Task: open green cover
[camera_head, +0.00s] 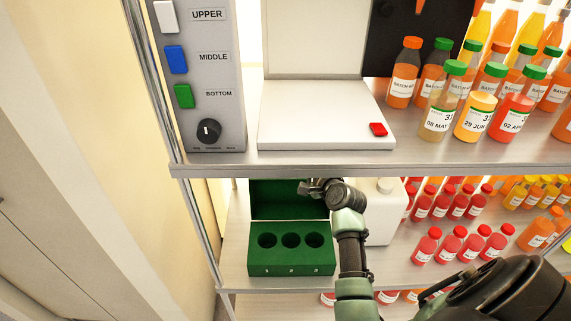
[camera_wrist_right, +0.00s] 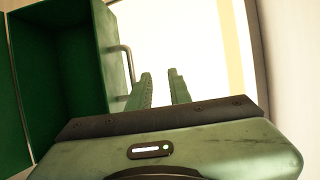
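The green box (camera_head: 290,263) sits on the middle shelf, with three round holes marked 1, 2 and 3 exposed on top. Its green cover (camera_head: 285,203) stands raised behind the holes, its upper part hidden by the shelf above. In the right wrist view the cover (camera_wrist_right: 65,75) is at the left, with a metal handle (camera_wrist_right: 126,68) on its side. My right gripper (camera_head: 314,188) is at the cover's right edge. In the wrist view its two fingers (camera_wrist_right: 161,80) are apart, with nothing between them, to the right of the handle. My left gripper is not in view.
A white device (camera_head: 380,222) stands right of the box, behind my right arm. Juice bottles (camera_head: 463,200) fill the shelf to the right. The upper shelf's front edge (camera_head: 370,161) runs just above my gripper. A button panel (camera_head: 213,100) stands upper left.

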